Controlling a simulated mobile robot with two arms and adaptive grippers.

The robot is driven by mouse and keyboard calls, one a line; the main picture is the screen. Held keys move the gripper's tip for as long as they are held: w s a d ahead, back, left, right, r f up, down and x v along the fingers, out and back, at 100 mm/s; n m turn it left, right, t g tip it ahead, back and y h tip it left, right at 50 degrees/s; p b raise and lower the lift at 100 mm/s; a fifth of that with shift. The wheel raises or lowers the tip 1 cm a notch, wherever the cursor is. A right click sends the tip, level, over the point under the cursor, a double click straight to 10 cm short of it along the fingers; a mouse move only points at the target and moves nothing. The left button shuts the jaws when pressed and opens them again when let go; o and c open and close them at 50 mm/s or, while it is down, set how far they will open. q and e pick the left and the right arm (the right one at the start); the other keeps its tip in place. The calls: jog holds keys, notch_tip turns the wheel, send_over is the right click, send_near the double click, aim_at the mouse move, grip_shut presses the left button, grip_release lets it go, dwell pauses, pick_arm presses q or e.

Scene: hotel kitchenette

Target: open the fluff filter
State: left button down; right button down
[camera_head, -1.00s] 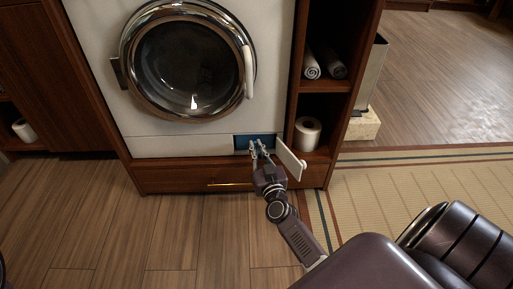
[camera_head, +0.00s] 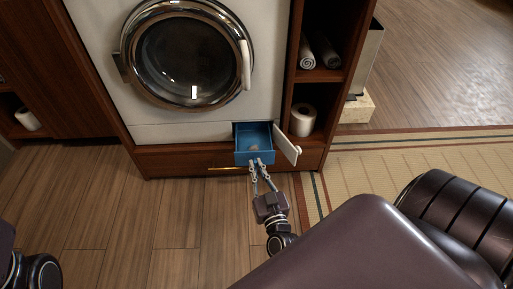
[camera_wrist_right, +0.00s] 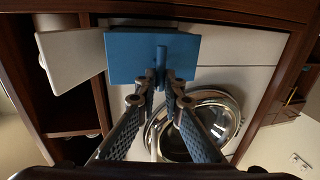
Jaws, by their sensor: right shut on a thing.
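The fluff filter (camera_head: 254,157) is a blue open-topped drawer, pulled out from the lower right corner of the white washing machine (camera_head: 180,131). Some pale stuff lies inside it. Its white flap (camera_head: 286,148) stands swung open to the right. My right gripper (camera_head: 257,164) is at the drawer's front and is shut on its handle. In the right wrist view the blue front (camera_wrist_right: 120,55) and the upright blue handle (camera_wrist_right: 162,62) show, with the fingertips (camera_wrist_right: 161,95) on either side of the handle. My left gripper is not seen; only part of my left arm shows at the lower left.
The round glass door (camera_head: 187,55) of the machine is shut above. A wooden drawer with a brass handle (camera_head: 226,168) lies below the filter. A shelf at the right holds a paper roll (camera_head: 302,120) and rolled towels (camera_head: 326,52). The wooden floor in front is clear.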

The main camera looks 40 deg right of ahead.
jog(key=c, duration=2.1)
grip_release()
jog(key=shift+w, duration=0.1)
